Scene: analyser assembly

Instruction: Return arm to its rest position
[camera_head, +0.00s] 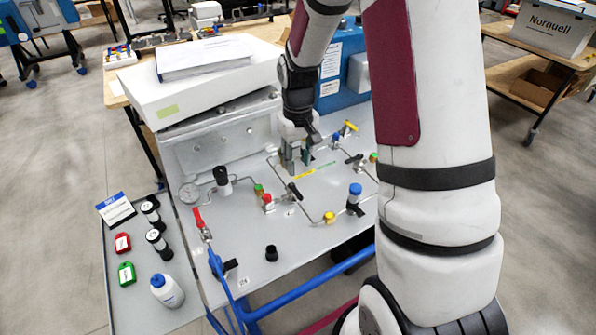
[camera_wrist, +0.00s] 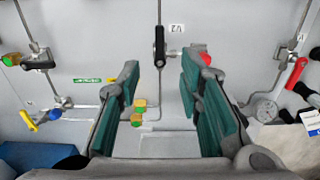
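My gripper (camera_head: 293,152) hangs at the end of my arm above the analyser panel (camera_head: 235,222), near its back middle. In the wrist view my gripper (camera_wrist: 160,95) has its two green-padded fingers spread wide apart, with nothing between them but the panel below. A black-handled valve (camera_wrist: 159,46) labelled V2 lies just beyond the fingertips and looks apart from them. My arm reaches down from the top of the head view and its upper links hide the right part of the panel.
The panel carries thin pipes, a gauge (camera_head: 189,193), a red-handled valve (camera_head: 200,222), and a blue-capped valve (camera_head: 355,194). A side tray (camera_head: 125,300) holds a white bottle (camera_head: 166,291), red and green tags, and black cylinders. A white box (camera_head: 200,88) with papers stands behind.

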